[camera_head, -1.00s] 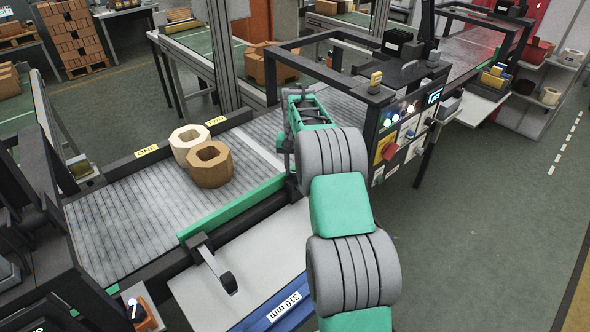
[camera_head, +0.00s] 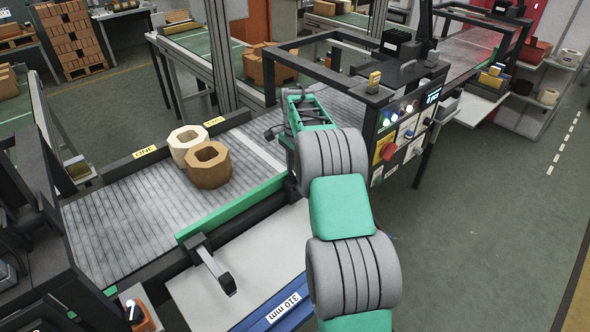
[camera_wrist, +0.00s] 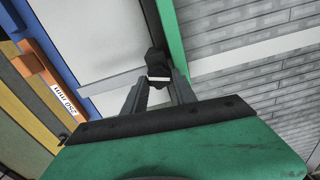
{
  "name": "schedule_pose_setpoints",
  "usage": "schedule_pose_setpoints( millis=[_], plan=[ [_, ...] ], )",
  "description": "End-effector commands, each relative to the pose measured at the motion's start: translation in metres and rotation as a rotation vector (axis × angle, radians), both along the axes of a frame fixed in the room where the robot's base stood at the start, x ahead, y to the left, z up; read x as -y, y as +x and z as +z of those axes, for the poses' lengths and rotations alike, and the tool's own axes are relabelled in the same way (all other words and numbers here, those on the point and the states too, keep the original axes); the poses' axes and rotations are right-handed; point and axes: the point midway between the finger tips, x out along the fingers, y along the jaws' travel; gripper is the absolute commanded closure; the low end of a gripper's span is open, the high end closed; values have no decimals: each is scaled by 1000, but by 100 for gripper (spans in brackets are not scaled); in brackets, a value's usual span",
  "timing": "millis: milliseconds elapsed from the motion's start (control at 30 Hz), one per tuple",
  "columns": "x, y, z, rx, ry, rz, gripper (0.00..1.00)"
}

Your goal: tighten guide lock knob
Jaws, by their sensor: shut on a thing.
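The guide lock knob (camera_wrist: 155,61) is a small black block beside the green guide rail (camera_wrist: 168,38) in the wrist view. My gripper (camera_wrist: 159,78) has its two grey fingers closed on the knob, with a pale strip showing between the tips. In the head view the same green rail (camera_head: 235,210) runs along the near edge of the conveyor. There my wrist hides the knob and the fingertips. A second black lever-like clamp (camera_head: 213,270) stands free at the rail's left end.
A cream octagonal ring (camera_head: 186,140) and a brown one (camera_head: 209,166) sit on the conveyor (camera_head: 130,220) left of my arm. A dark frame with a control panel (camera_head: 402,135) stands close on the right.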

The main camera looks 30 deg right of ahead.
Motion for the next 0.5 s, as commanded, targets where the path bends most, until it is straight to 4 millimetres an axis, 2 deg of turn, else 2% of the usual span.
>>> schedule_pose_setpoints(
  millis=[200, 500],
  plan=[
    [0, 0, 1, 2, -1, -92, 100],
    [0, 0, 1, 3, -1, -136, 100]
  ],
)
